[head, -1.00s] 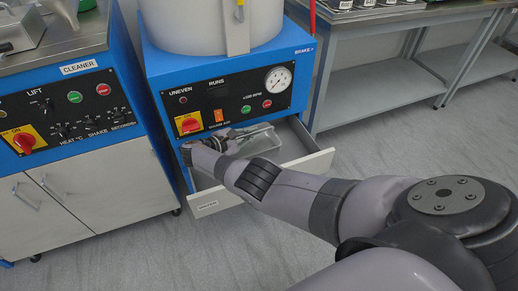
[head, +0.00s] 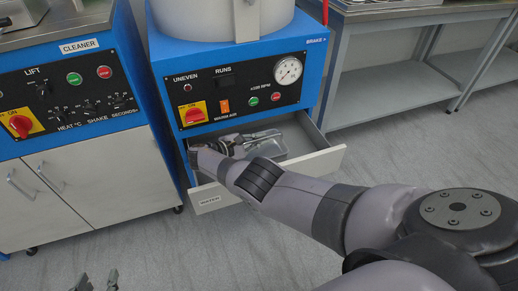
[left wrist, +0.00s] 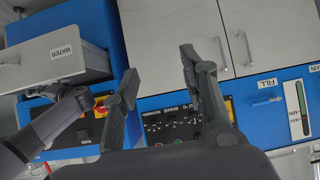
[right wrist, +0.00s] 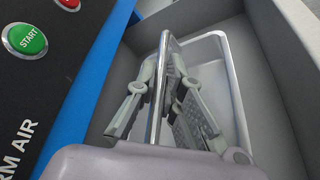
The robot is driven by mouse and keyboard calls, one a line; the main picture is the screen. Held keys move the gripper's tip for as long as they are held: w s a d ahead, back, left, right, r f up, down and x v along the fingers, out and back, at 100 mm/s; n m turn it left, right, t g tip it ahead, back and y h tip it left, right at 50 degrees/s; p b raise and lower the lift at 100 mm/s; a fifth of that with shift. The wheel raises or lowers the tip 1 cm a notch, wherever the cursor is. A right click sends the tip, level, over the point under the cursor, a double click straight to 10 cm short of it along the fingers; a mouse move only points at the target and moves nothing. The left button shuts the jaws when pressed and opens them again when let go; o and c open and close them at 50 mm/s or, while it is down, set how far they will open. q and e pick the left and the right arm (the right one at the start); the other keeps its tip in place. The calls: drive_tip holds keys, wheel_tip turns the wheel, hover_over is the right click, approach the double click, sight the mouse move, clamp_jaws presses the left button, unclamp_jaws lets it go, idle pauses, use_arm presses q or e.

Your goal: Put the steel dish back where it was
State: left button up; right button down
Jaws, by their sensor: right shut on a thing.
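The steel dish (head: 268,147) is a shallow, shiny rectangular tray inside the open drawer (head: 324,160) under the spinning machine. My right gripper (head: 236,146) reaches into the drawer and is shut on the dish's rim. In the right wrist view, the near rim of the dish (right wrist: 228,85) passes between the fingers (right wrist: 160,90), and the dish lies within the grey drawer walls. Whether it rests on the drawer floor cannot be told. My left gripper (head: 96,284) is low at the left, empty, with its fingers apart; they also show in the left wrist view (left wrist: 158,78).
The blue machine (head: 240,60) with its gauge and buttons stands over the drawer. The cleaner cabinet (head: 70,180) stands to the left. A steel bench (head: 400,100) is at the back right. The floor in front is clear.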

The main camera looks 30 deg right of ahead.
sight(259, 155)
drive_tip(key=shift+f, duration=0.15)
wheel_tip(259, 155, down, 2)
drive_tip(key=shift+f+b, duration=0.1)
drive_tip(key=shift+b, duration=1)
drive_tip(key=shift+f+b, duration=0.6)
drive_tip(key=shift+b, duration=0.05)
use_arm(q)
drive_tip(key=w+d+r+t+h, duration=0.1)
drive_tip(key=w+r+t, duration=0.1)
drive_tip(key=r+t, duration=0.2)
drive_tip(key=w+d+r+t+h, duration=0.2)
drive_tip(key=r+t, duration=0.3)
drive_tip(key=r, duration=0.6)
drive_tip(key=shift+w+d, duration=0.15)
drive_tip(key=shift+w, duration=0.1)
drive_tip(key=shift+t, duration=0.3)
use_arm(e)
drive_tip(key=c, duration=2.2)
unclamp_jaws()
drive_tip(key=shift+f, duration=0.1)
drive_tip(key=o, duration=0.5)
use_arm(q)
drive_tip(key=shift+s+r, duration=0.1)
drive_tip(key=shift+r, duration=0.1)
